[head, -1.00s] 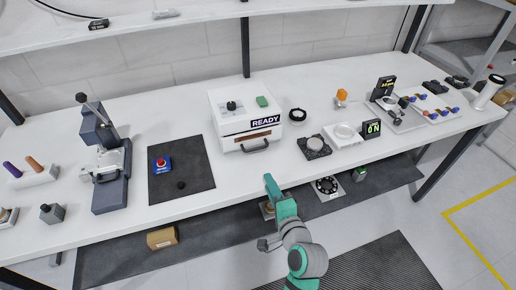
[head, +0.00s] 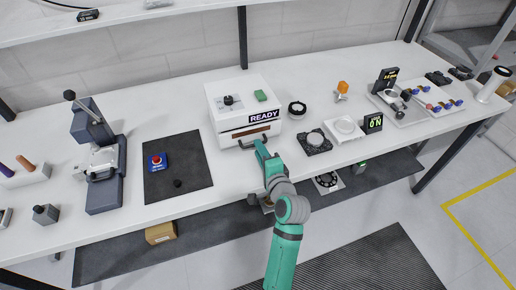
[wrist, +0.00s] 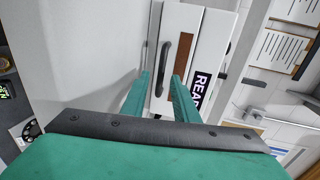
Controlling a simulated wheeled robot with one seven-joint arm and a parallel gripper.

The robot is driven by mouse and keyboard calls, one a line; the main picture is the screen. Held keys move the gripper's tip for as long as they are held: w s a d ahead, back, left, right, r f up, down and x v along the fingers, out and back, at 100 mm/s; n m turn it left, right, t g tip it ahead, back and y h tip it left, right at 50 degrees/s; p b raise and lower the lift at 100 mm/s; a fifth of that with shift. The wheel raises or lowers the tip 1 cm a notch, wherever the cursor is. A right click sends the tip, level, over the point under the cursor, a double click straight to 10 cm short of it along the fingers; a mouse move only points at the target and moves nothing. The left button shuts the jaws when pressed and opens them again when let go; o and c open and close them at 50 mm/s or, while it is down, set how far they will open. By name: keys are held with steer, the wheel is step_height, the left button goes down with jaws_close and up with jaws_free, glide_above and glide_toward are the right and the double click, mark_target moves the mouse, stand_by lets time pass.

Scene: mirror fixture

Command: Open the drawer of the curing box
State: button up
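The curing box (head: 222,100) is the white box with a READY label, standing on the bench. Its drawer front (head: 228,139) faces me and looks closed. The black drawer handle (wrist: 176,58) shows in the wrist view, with its lower end in the gap between my fingertips. My gripper (head: 260,145) is right in front of the drawer and hides part of the handle in the head view. In the wrist view my gripper (wrist: 162,74) has its two green fingers apart, so it is open. I cannot tell whether they touch the handle.
A dark block with a disc (head: 314,142) and a white scale (head: 344,127) stand close on the right. A black ring (head: 297,108) lies behind them.

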steer(key=shift+w+a+f, duration=0.15)
steer(key=shift+w+a, duration=0.45)
steer(key=shift+w, duration=0.35)
steer(key=shift+w, duration=0.1)
